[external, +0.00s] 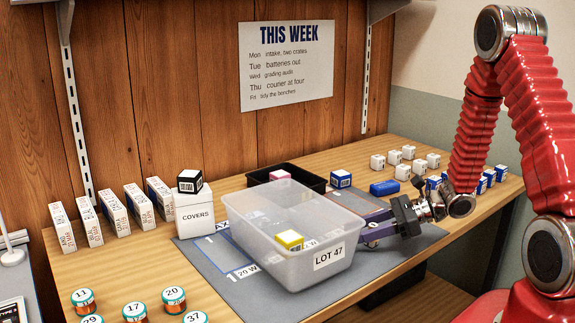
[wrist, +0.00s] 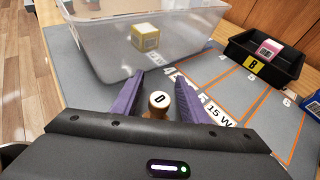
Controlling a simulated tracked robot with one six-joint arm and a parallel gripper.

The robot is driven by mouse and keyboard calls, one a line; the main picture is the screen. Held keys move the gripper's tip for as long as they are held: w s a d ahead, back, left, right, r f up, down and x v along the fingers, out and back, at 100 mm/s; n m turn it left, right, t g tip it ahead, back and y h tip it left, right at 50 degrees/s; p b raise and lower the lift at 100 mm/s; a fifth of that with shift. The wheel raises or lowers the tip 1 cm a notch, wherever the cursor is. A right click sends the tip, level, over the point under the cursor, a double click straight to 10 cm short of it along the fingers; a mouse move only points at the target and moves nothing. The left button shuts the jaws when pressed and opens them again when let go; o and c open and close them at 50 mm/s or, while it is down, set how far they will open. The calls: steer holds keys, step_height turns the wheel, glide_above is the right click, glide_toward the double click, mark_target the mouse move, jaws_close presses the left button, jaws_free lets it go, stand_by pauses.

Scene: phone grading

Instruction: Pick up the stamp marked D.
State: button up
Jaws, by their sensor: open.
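The stamp marked D (wrist: 159,101) has a round, pale top with a black D and a brown body below. In the wrist view it stands between the two purple fingers of my gripper (wrist: 159,78), with gaps on both sides. My gripper is open and the stamp lies back from the fingertips, toward the palm. In the external view my gripper (external: 368,228) reaches in low from the right over the grey mat (external: 225,272), beside the clear bin. The bin and fingers largely hide the stamp there.
The clear bin LOT 47 (external: 300,272), with a yellow box (external: 289,239) inside, stands just beyond my fingertips. A black tray (wrist: 265,75) marked B holds a pink box. Numbered jars (external: 135,312) and several white boxes (external: 62,226) stand at left.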

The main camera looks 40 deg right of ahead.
stand_by(0.3)
jaws_close()
stand_by(0.3)
